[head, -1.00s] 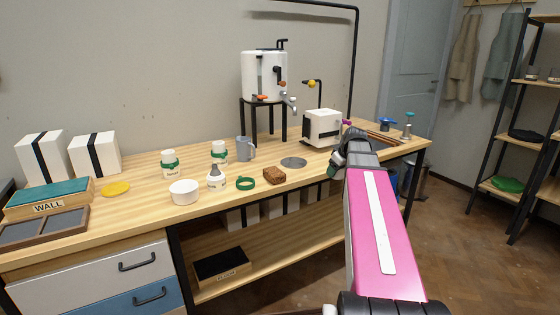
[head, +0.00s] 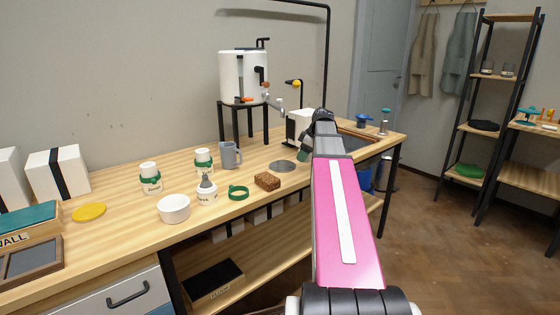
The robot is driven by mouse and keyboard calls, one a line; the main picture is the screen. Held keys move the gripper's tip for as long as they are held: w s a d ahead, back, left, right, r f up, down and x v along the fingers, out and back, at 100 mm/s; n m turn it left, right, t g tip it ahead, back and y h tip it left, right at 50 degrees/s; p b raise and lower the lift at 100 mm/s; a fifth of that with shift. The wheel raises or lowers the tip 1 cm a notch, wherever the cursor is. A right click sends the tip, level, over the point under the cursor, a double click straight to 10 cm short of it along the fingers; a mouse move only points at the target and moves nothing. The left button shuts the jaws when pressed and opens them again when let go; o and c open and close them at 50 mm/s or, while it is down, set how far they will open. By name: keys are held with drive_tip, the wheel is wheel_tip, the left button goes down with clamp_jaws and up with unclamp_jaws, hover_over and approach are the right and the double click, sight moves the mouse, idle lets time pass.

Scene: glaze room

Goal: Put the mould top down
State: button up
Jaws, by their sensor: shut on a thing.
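My arm (head: 335,225), with a pink panel, reaches away from me toward the right end of the long wooden workbench. Its dark wrist (head: 323,118) is in front of a white block-like thing (head: 295,127) on the far right part of the bench and covers much of it. My gripper's fingers are hidden behind the wrist, and so is whatever is between them. I cannot pick out a mould top. I cannot tell whether the white block is part of a mould or whether my gripper touches it.
On the workbench (head: 120,220) stand a white urn (head: 235,77) on a black stand, a grey mug (head: 230,155), a white bowl (head: 174,209), small jars, a green ring (head: 238,192) and a brown block (head: 267,181). A grey disc (head: 283,166) lies near the wrist. Shelves (head: 490,130) stand right.

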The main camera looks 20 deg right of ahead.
hover_over(278, 165)
drive_tip(key=d, duration=0.1)
drive_tip(key=shift+s, duration=0.3)
drive_tip(key=shift+f, duration=1.75)
drive_tip(key=o, duration=0.9)
drive_tip(key=shift+f, duration=0.1)
drive_tip(key=shift+o, duration=0.2)
drive_tip(key=v, duration=1.2)
